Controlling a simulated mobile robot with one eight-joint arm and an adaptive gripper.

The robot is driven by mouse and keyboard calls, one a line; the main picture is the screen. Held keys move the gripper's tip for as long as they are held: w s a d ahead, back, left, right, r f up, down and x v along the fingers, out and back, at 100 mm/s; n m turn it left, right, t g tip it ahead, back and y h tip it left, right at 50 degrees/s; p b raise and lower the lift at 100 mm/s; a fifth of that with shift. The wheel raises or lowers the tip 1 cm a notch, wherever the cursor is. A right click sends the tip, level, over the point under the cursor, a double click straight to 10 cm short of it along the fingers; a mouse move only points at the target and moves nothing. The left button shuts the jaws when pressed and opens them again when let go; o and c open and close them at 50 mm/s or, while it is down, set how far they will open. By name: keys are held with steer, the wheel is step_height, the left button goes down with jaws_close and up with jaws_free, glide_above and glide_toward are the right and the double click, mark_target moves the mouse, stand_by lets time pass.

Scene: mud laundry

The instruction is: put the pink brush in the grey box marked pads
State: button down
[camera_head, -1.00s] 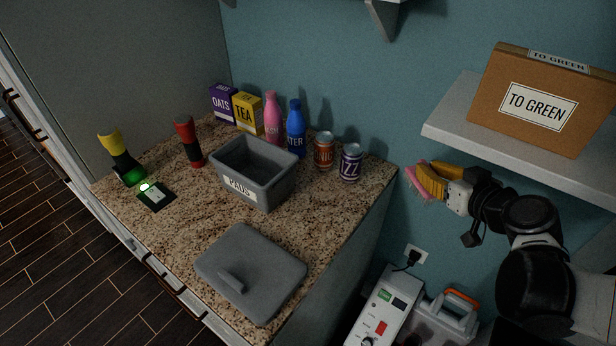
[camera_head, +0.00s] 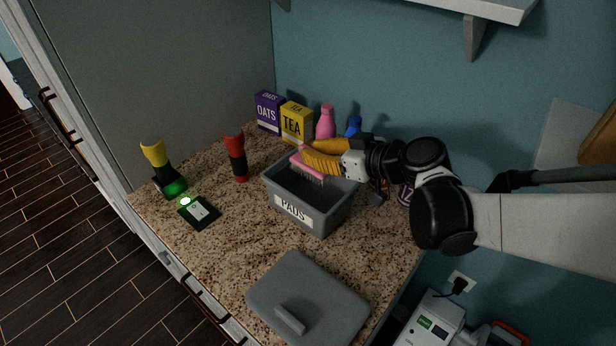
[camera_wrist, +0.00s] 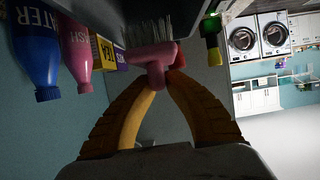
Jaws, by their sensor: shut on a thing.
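The pink brush (camera_head: 306,167) with pale bristles is held by my gripper (camera_head: 308,158), whose yellow fingers are shut on it. The brush is over the open grey box (camera_head: 327,211) marked PADS, near its back-left part, with bristles pointing down. I cannot tell whether the bristles are below the box rim. In the wrist view the pink brush (camera_wrist: 152,58) sits between the fingertips of my gripper (camera_wrist: 160,78), with its bristles toward the top of the picture. The grey lid (camera_head: 308,300) lies on the counter in front of the box.
Behind the box stand an OATS box (camera_head: 268,112), a TEA box (camera_head: 296,122), a pink bottle (camera_head: 325,122) and a blue bottle (camera_head: 354,126). A red flashlight (camera_head: 235,158) and a yellow one (camera_head: 157,160) stand left. A can is mostly hidden behind my arm.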

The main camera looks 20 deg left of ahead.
mark_target(310, 169)
steer(key=f, duration=0.1)
steer(key=f+b, duration=0.1)
steer(key=f, duration=0.1)
steer(key=f+b, duration=0.1)
steer(key=f, duration=0.1)
steer(key=shift+a+f, duration=0.2)
steer(key=shift+a, duration=0.15)
steer(key=shift+f+b, duration=1.15)
steer(key=shift+f, duration=1.05)
steer(key=shift+f+b, duration=0.45)
steer(key=shift+s+d+f, duration=0.15)
steer(key=shift+d, duration=0.05)
steer(key=c, duration=1.5)
jaws_free()
steer(key=shift+s, duration=0.1)
